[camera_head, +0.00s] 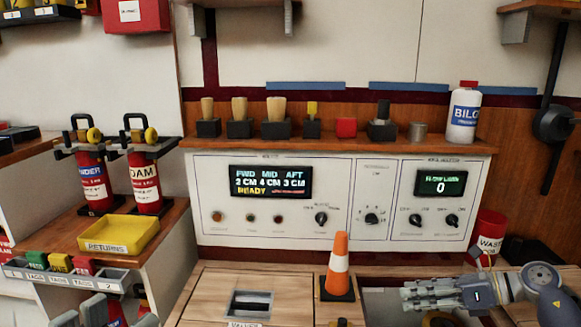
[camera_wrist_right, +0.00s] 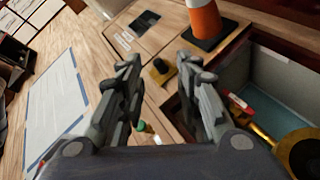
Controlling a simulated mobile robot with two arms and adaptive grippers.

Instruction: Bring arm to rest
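My right gripper (camera_head: 420,293) reaches in from the right in the head view, over the open bin at the front right of the wooden counter. In the right wrist view its two fingers (camera_wrist_right: 165,80) stand apart with nothing held between them. Grey fingers that look like my left gripper (camera_head: 105,312) show at the bottom left of the head view, cut off by the edge. Whether they are open or shut is unclear.
An orange and white cone (camera_head: 338,268) stands left of my right gripper, also in the wrist view (camera_wrist_right: 205,20). A yellow returns tray (camera_head: 118,234) and two red extinguishers (camera_head: 90,178) are at left. A control panel (camera_head: 340,200) stands behind. A red waste bin (camera_head: 490,232) is near my right arm.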

